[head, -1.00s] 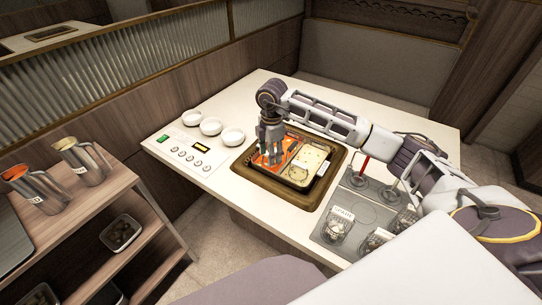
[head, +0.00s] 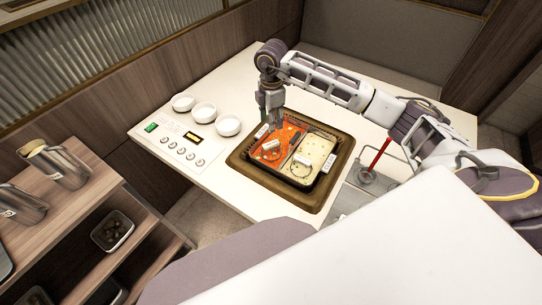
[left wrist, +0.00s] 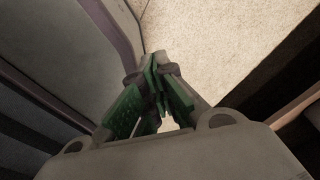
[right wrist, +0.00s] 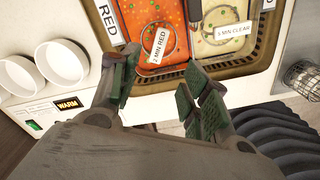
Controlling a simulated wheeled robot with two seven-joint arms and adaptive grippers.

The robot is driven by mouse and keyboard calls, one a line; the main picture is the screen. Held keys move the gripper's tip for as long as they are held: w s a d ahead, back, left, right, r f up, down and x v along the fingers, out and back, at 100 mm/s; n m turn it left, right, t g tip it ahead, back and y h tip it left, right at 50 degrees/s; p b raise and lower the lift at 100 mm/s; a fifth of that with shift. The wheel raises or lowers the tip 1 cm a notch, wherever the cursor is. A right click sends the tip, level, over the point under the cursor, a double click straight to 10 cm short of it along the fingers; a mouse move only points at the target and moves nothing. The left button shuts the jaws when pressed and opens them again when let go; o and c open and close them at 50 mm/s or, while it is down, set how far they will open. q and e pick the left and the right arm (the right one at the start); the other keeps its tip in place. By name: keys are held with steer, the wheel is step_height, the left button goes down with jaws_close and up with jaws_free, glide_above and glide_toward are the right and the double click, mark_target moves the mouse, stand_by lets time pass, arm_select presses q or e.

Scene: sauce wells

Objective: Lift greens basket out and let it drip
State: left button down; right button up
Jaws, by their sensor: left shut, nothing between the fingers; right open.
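A divided pot (head: 248,170) is set in the counter, with red broth (head: 286,135) on its left and pale broth (head: 318,150) on its right. A wire ring with a "2 MIN RED" tag (right wrist: 160,46) lies in the red side. Another with a "3 MIN CLEAR" tag (right wrist: 222,33) lies in the pale side. I cannot tell which holds greens. My right gripper (head: 272,122) is open and empty near the pot's back left corner; it also shows in the right wrist view (right wrist: 162,65). My left gripper (left wrist: 155,65) is shut and empty, away from the pot.
Three white bowls (head: 204,112) stand left of the pot, above a control panel (head: 182,143) with a "WARM" display. A red-handled tool (head: 378,155) stands on the right, partly hidden by my arm. A side shelf with metal pitchers (head: 55,165) is at the left.

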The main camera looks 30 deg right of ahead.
arm_select(q)
steer(key=shift+a, duration=0.2)
arm_select(e)
steer(key=shift+s, duration=0.1)
arm_select(q)
steer(key=shift+w, duration=0.1)
arm_select(e)
glide_above(271, 144)
step_height(271, 144, down, 8)
steer(key=shift+d, duration=0.1)
steer(key=shift+f, duration=0.3)
arm_select(q)
steer(key=shift+d+r, duration=0.2)
steer(key=shift+d, duration=0.35)
steer(key=shift+a, duration=0.15)
